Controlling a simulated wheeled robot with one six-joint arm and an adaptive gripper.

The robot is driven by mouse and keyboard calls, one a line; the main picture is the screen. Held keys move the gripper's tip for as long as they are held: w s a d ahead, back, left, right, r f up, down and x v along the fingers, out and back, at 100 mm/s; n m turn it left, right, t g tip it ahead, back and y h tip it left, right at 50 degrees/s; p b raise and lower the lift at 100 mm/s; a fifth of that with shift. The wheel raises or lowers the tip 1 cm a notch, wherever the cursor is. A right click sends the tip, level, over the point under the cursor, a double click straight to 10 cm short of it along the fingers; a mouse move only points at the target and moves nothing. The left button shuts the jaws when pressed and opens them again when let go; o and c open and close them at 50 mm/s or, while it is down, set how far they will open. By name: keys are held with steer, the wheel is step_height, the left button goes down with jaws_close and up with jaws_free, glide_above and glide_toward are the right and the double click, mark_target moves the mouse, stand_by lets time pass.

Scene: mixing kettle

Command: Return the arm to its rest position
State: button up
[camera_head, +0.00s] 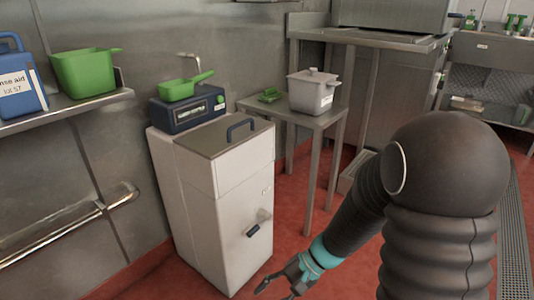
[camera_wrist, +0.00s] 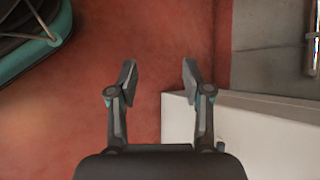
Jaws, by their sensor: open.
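My gripper (camera_head: 277,287) is low in the head view, in front of the white cabinet's lower right side and above the red floor. In the wrist view my gripper (camera_wrist: 158,80) has its two fingers spread apart with nothing between them. Red floor shows between and beyond the fingers. My arm reaches down and to the left from the right side of the head view.
The white cabinet (camera_head: 225,190) with a grey lid stands close by; its side (camera_wrist: 250,130) shows beside the right finger. A green pan (camera_head: 178,89) sits on a blue scale (camera_head: 190,112) behind. A steel table (camera_head: 330,116) holds a lidded pot (camera_head: 312,92). Red floor lies open between.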

steer(key=s+d+r+n+t+h+p, duration=0.1)
steer(key=s+d+r+t+h+p, duration=0.1)
steer(key=d+r, duration=0.3)
steer(key=s+d+r+n+t+h+p, duration=0.2)
steer(key=s+d+r+t+h+p, duration=0.1)
steer(key=r, duration=1.1)
steer(key=s+d+r+n+t+h+p, duration=0.2)
steer(key=d+r, duration=0.4)
steer(key=r, duration=0.3)
steer(key=shift+s+d+r+t+h+p, duration=0.35)
steer(key=shift+s+t+h+p, duration=0.25)
steer(key=shift+s+h, duration=0.5)
steer(key=shift+s, duration=0.1)
stand_by(0.4)
